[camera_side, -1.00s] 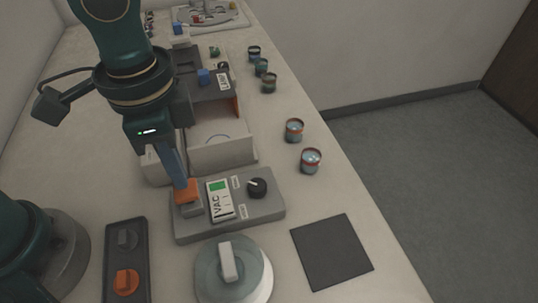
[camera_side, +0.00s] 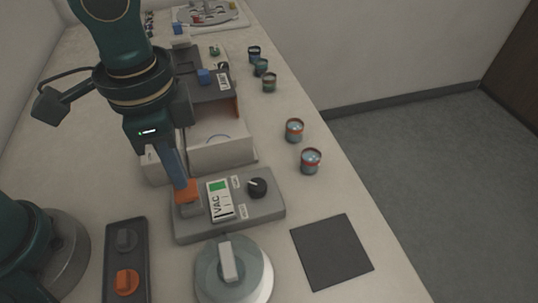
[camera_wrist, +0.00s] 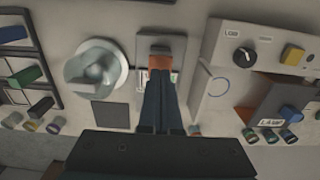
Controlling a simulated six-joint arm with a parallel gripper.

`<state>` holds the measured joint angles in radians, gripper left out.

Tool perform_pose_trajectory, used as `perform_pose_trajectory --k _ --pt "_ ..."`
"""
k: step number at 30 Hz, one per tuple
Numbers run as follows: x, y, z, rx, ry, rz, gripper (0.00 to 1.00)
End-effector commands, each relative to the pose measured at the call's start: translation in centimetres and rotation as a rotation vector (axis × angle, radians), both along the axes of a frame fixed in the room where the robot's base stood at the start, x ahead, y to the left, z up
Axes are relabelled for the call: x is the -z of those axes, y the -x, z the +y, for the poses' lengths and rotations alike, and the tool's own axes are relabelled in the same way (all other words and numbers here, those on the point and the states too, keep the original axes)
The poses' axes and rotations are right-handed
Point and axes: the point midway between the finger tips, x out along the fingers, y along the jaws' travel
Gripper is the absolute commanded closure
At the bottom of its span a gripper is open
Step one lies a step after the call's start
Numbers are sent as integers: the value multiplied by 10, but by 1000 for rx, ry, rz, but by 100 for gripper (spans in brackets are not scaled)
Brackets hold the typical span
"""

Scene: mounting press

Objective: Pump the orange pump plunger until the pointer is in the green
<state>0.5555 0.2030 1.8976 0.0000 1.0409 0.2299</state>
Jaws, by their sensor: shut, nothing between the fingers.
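The orange pump plunger (camera_side: 186,191) stands at the left end of the grey vacuum box, and it also shows in the wrist view (camera_wrist: 160,62). My gripper (camera_side: 184,181) is shut and empty, pointing down, with its fingertips at the top of the plunger; I cannot tell whether they touch it. In the wrist view my gripper (camera_wrist: 159,72) covers part of the box. The VAC gauge (camera_side: 220,201) shows a green patch at its top. Its pointer is too small to read. A black knob (camera_side: 257,187) sits right of the gauge.
A round grey lidded pot (camera_side: 233,270) and a dark square mat (camera_side: 331,251) lie in front. A tray with an orange knob (camera_side: 127,281) is at front left. A pale press housing (camera_side: 222,152) stands close behind the gripper. Several small jars (camera_side: 311,161) line the right edge.

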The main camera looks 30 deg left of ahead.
Motion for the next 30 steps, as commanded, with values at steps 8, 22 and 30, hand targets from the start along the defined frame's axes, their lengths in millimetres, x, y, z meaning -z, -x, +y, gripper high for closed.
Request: perform_pose_trajectory --k 8,22,30 --pt "0 0 0 0 0 0 100" --pt "13 0 0 0 -1 2 100" --pt "22 0 0 0 -1 1 100"
